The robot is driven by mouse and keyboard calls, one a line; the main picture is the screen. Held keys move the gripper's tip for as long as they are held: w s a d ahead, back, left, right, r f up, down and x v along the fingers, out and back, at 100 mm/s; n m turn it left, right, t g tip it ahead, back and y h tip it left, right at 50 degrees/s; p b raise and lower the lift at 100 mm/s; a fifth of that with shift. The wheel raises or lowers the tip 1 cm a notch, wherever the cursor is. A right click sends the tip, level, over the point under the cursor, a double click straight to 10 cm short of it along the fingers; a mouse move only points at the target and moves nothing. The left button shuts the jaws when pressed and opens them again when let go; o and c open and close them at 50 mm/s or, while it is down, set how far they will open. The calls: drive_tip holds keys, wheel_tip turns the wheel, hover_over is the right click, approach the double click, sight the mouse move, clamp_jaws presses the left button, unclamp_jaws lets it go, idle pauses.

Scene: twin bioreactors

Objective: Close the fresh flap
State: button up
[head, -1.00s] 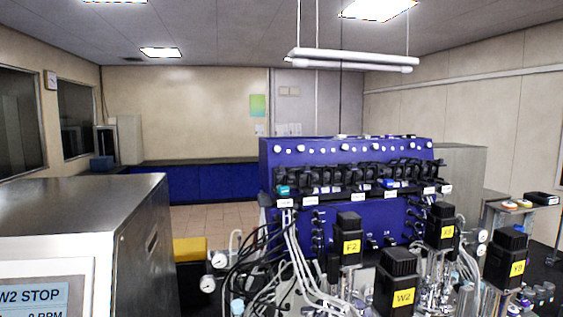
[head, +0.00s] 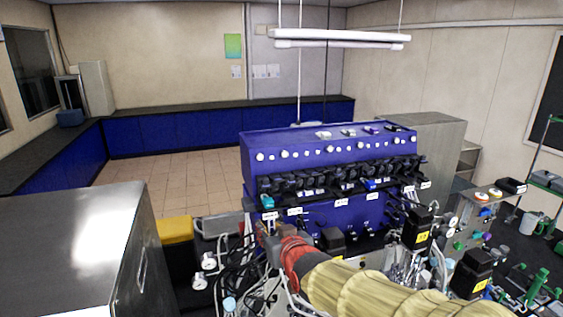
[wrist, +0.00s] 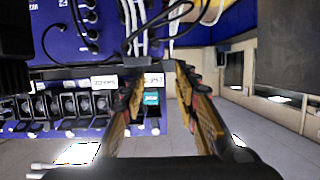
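A blue pump bank (head: 310,150) carries a row of black pump heads (head: 330,181). A small teal part (head: 267,201) sits at the left end of that row, above a white label. I cannot read which part is marked fresh, nor tell whether a flap stands open. My gripper (head: 266,238) is in front of the bank's left end, below the teal part. In the wrist view, which looks upside down, my gripper (wrist: 158,76) has its two fingers apart with nothing held. The teal part (wrist: 151,98) shows between the fingers, beyond them, near a white label (wrist: 152,79).
Pale tubes and black cables (head: 245,275) crowd the area below the bank's left end. Black motors with yellow labels (head: 421,233) stand at the right. A steel cabinet (head: 75,245) is at the left. Open floor (head: 180,180) lies behind.

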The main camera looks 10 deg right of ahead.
sight(266, 181)
wheel_tip(266, 181, up, 9)
drive_tip(key=w+d+t, duration=0.1)
drive_tip(key=w+t, duration=0.1)
drive_tip(key=t, duration=0.2)
drive_tip(key=shift+w+a+r+p, duration=0.1)
drive_tip(key=shift+w+a+p, duration=0.25)
drive_tip(key=shift+w, duration=1)
drive_tip(key=shift+w+a+r+p, duration=0.15)
drive_tip(key=shift+w+p, duration=0.35)
drive_tip(key=shift+w, duration=0.8)
drive_tip(key=shift+w+a+f+p, duration=0.1)
drive_tip(key=shift+w+a+p, duration=0.25)
drive_tip(key=shift+w, duration=1)
drive_tip(key=shift+d, duration=0.1)
drive_tip(key=shift+c, duration=0.2)
drive_tip(key=c, duration=0.7)
clamp_jaws()
